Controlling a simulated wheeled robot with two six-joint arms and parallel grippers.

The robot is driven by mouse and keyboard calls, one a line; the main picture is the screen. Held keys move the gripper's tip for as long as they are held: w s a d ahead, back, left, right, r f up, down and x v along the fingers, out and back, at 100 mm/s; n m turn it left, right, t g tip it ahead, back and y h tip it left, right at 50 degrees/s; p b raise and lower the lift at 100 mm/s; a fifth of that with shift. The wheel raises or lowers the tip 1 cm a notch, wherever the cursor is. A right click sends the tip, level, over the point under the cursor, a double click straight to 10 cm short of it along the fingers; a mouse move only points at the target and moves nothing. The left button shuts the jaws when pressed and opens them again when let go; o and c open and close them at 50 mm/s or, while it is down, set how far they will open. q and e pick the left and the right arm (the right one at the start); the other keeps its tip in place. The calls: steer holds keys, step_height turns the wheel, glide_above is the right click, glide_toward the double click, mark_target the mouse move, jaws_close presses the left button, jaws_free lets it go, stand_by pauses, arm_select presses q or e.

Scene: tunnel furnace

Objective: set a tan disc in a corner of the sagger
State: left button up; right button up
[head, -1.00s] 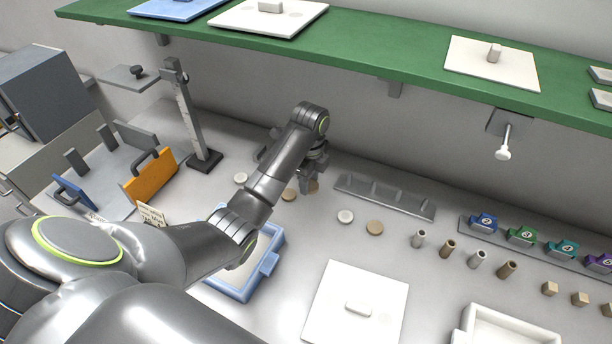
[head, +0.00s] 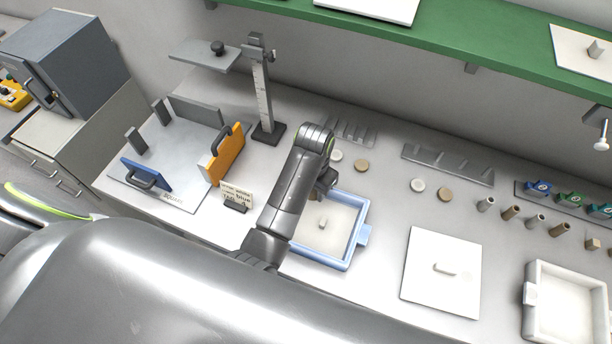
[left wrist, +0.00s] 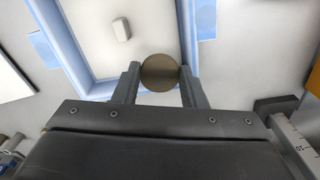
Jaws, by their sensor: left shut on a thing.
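The blue-rimmed sagger (head: 354,246) stands on the bench with a pale floor and a small white block (head: 322,223) in it. My left gripper (head: 320,192) is at its far edge, partly hidden by its own wrist. In the left wrist view the two fingers (left wrist: 160,82) are shut on a tan disc (left wrist: 160,72), which looks dark brown there. The disc overlaps the sagger's blue rim (left wrist: 108,90) and pale inside in that view; its height above them is hard to tell. My right gripper is not in view.
Loose discs, white (head: 418,185) and tan (head: 445,194), lie behind and right. A white lidded plate (head: 425,290) and a white tray (head: 535,322) stand to the right.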

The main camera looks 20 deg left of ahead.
mark_target(315, 193)
arm_select(q)
steer(key=shift+d+f, duration=0.2)
steer(key=shift+f, duration=0.3)
steer(key=shift+d+f, duration=0.2)
steer(key=shift+f, duration=0.95)
steer(key=shift+a+f, duration=0.2)
steer(key=shift+f, duration=0.25)
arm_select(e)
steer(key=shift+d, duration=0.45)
arm_select(q)
steer(key=shift+d, duration=0.1)
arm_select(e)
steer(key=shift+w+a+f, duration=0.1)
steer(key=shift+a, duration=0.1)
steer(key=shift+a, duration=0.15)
arm_select(q)
steer(key=shift+f, duration=0.1)
steer(key=shift+f+b, duration=0.5)
steer(key=shift+f, duration=0.75)
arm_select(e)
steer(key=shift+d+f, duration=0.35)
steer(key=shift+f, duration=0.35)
